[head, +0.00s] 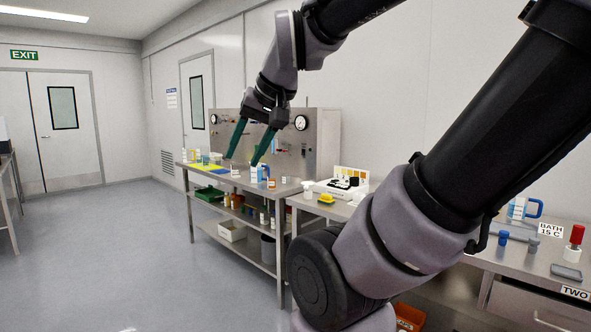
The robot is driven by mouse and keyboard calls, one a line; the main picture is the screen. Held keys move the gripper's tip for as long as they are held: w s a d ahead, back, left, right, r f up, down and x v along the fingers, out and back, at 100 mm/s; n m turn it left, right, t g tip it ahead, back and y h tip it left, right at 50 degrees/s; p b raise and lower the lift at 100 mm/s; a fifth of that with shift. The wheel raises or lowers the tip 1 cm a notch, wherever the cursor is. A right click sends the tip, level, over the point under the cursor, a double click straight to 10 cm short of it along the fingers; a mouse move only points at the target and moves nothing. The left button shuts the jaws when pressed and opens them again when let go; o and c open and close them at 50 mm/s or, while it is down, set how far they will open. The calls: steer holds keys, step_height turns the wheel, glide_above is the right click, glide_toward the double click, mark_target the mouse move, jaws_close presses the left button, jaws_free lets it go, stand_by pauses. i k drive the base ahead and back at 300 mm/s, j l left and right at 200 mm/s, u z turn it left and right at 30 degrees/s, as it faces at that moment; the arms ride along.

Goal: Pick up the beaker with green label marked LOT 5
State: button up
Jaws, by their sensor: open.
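My gripper (241,160) hangs open and empty in the head view, its two green fingers pointing down in front of the panel above the steel bench (208,174). Several small containers stand on that bench around and below the fingertips, including a blue-handled vessel (263,172) just right of them. I cannot make out a green label or the words LOT 5 on anything; the items are too small to read. Another blue-handled vessel (517,208) stands on the nearer bench at the right. My arm hides part of the benches.
A steel panel with gauges (301,122) stands behind the bench. A white instrument (335,188) sits on the adjoining bench. The floor at left is clear.

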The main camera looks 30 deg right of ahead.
mark_target(206, 161)
steer(key=i+j+z, duration=0.1)
steer(key=i+z, duration=0.2)
steer(key=z, duration=0.15)
steer(key=i+j+z, duration=0.2)
steer(key=z, duration=0.3)
steer(key=i+j+z, duration=0.1)
steer(key=i+j, duration=0.2)
steer(key=i+j+z, duration=0.15)
steer(key=i+j, duration=0.15)
steer(key=i+j+z, duration=0.1)
steer(key=i+j, duration=0.15)
steer(key=j, duration=0.25)
steer(key=i+j+z, duration=0.1)
steer(key=i+j, duration=0.2)
steer(key=i+j+z, duration=0.15)
steer(key=j, duration=0.4)
steer(key=i+j, duration=0.25)
steer(key=j, duration=0.15)
steer(key=i+j, duration=0.2)
steer(key=j, duration=0.25)
steer(key=i+j, duration=0.25)
steer(key=j, duration=0.15)
steer(key=i+j, duration=0.2)
steer(key=j, duration=0.2)
